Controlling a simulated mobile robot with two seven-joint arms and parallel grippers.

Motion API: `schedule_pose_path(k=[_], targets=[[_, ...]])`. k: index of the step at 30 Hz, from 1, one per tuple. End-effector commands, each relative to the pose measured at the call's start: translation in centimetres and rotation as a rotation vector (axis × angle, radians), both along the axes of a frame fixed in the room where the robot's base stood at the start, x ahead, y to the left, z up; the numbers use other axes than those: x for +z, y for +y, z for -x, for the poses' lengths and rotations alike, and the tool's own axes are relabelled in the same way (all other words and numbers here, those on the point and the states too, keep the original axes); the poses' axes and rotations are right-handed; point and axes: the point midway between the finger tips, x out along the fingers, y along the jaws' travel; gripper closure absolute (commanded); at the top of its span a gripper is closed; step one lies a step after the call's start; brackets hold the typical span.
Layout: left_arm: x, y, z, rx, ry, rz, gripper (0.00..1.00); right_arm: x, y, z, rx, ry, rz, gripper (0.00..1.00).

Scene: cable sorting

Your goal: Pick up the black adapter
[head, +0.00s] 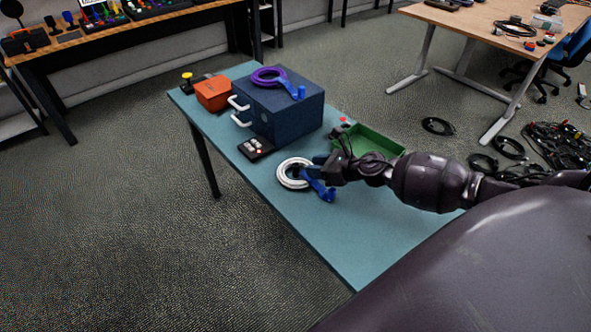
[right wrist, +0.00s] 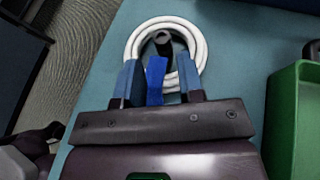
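A small black piece (right wrist: 163,43), which may be the black adapter, shows inside a white cable coil (right wrist: 138,38) in the right wrist view. Its full shape is hidden. The white coil (head: 283,176) lies on the teal table in the head view, with a blue strap-like part (head: 322,189) beside it. My right gripper (right wrist: 160,66) is over the near side of the coil. Its two fingers are apart, with the blue part (right wrist: 155,88) showing between them and gaps on both sides.
A blue drawer box (head: 285,112) carries a purple coil (head: 266,78). A black button box (head: 256,148), an orange case (head: 212,93) and a green tray (head: 375,142) are also on the teal table (head: 345,235). Its near part is clear. Black cables (head: 560,145) lie on the floor.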

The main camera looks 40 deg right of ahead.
Motion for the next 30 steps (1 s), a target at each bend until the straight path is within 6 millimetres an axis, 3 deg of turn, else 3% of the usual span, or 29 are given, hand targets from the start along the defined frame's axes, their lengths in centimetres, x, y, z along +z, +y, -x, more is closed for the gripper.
schedule_pose_path(k=[8, 18, 28, 30], targets=[[0.2, -0.1, -0.6, -0.005, -0.012, 0.001, 0.57, -0.7, 0.7, -1.4, 0.000, 0.000, 0.000, 0.65], [-0.2, -0.5, -1.0, -0.002, -0.012, 0.009, 0.57, -2.6, 2.3, -4.7, -0.001, 0.000, 0.000, 0.65], [-0.2, -0.5, -0.9, 0.000, -0.011, 0.010, 0.57, -2.7, 2.5, -5.2, -0.001, 0.000, 0.000, 0.65], [-0.2, -0.5, -0.8, -0.001, -0.011, 0.009, 0.57, -2.7, 2.5, -5.2, -0.001, 0.000, 0.000, 0.74]])
